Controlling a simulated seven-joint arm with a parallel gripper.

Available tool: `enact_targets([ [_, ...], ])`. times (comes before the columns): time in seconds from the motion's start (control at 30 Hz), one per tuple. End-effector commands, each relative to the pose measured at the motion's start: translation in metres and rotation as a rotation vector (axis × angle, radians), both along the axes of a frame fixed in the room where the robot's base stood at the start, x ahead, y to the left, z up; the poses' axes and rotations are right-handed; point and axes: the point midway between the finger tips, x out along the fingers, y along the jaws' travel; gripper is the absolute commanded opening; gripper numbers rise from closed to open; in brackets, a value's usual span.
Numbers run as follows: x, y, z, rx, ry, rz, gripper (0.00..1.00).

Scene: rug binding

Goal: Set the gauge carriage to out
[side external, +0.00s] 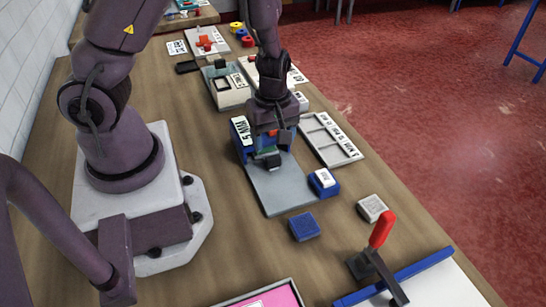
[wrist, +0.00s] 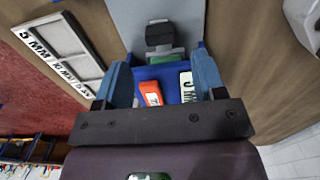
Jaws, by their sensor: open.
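The gauge on the bench has a grey plate (side external: 285,188) and a blue body with a white "5 MM" label (side external: 242,131). A dark block with a green part, which looks like the carriage (side external: 267,160), sits at the body's near edge over the plate. In the wrist view the dark block (wrist: 159,34) lies beyond the blue body (wrist: 172,76), which bears an orange piece (wrist: 151,93) and the white label (wrist: 187,87). My gripper (wrist: 165,80) is open above the blue body, fingers either side of it. Whether they touch it is unclear. In the side view my gripper (side external: 272,127) hides part of the body.
A white-framed tray with labels (side external: 330,139) lies right of the gauge. A blue block with a white top (side external: 324,182), a blue block (side external: 304,227) and a pale block (side external: 372,208) lie nearer. A red-handled clamp (side external: 381,232) stands at the front right. Bare bench lies left of the plate.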

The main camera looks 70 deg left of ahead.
Motion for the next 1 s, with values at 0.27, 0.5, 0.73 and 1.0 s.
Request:
enact_targets([
  [0.27,-0.001,0.001,-0.047,-0.002,0.003,0.003,0.64],
  [0.5,0.0,0.0,-0.064,-0.001,0.0,0.0,0.64],
  [0.73,0.0,0.0,-0.066,-0.001,-0.001,-0.001,0.64],
  [1.0,0.0,0.0,-0.066,-0.001,-0.001,-0.002,0.2],
])
